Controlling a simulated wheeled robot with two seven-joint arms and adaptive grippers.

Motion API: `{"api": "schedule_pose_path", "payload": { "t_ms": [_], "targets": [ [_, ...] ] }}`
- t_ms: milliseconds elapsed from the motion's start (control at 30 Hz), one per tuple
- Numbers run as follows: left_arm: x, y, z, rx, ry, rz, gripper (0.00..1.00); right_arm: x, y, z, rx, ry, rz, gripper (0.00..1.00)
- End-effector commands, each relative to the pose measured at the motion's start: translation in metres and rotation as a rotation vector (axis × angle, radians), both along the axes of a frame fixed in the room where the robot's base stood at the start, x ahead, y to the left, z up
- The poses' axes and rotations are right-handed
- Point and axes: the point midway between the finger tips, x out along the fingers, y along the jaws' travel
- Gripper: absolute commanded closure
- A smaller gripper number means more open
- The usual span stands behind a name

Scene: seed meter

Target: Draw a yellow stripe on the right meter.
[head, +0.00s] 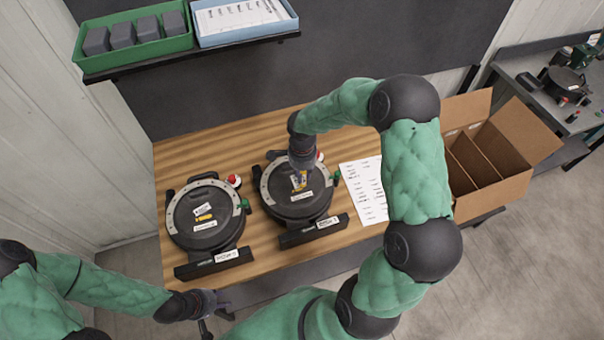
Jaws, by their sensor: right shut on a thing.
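The right meter (318,205) is a round black lidded unit with a grey rim, lying on the wooden table. A yellow and white label (299,182) shows near the middle of its lid, and a white label sits below it. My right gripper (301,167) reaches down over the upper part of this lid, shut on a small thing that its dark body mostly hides. I cannot tell whether that thing touches the lid. I can make out no separate yellow stripe. My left gripper (217,312) is open and empty in front of the table, below the left meter (190,234).
A printed sheet (362,190) lies right of the right meter. An open cardboard box (520,190) with dividers stands at the right. A green tray (130,62) of grey blocks and a blue tray (243,38) with papers sit on the shelf above.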

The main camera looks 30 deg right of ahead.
Motion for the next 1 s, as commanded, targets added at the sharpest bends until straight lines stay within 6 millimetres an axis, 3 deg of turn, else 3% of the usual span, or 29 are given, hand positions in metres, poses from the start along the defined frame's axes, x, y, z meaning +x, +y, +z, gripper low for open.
{"api": "schedule_pose_path", "payload": {
  "t_ms": [1000],
  "targets": [
    [-0.0001, 0.0, -0.0098, 0.0, 0.0, 0.0, 0.67, -0.003, -0.0111, -0.0003, 0.0, 0.001, 0.0, 1.0]
  ]
}}
